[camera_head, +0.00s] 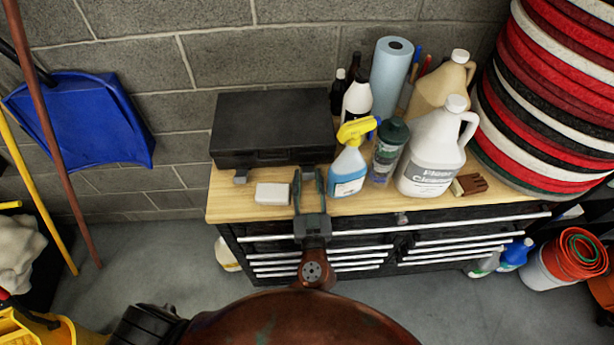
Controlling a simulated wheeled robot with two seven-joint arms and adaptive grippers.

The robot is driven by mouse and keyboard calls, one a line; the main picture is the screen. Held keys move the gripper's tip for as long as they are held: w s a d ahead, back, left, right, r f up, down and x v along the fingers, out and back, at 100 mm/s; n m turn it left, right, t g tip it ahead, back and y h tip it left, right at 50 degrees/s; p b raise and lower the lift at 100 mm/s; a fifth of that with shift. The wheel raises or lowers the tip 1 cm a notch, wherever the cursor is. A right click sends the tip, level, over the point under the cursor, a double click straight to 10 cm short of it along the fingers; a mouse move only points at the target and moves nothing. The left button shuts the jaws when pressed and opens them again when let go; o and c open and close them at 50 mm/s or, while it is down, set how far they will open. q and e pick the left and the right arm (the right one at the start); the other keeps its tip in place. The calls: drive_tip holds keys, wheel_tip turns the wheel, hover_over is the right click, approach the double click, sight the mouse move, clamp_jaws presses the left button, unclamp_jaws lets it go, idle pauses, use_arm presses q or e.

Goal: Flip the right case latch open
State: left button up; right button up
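The black case (270,122) lies closed on the wooden top of a tool cabinet, its front facing me. The right latch is hidden or cannot be made out behind my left gripper (308,174). That gripper is at the right part of the case's front edge, its two fingers apart and pointing towards the case. My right gripper is not in view.
A white block (272,194) lies left of my gripper. A yellow-topped spray bottle (349,165), a green-capped bottle (388,152) and a white jug (434,150) stand close on the right. The wooden top (222,200) is bare at its front left.

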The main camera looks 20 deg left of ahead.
sight(308, 208)
use_arm(q)
drive_tip(key=v, duration=0.6)
drive_tip(key=shift+s+d, duration=0.1)
drive_tip(key=shift+s, duration=0.3)
drive_tip(key=shift+s, duration=0.1)
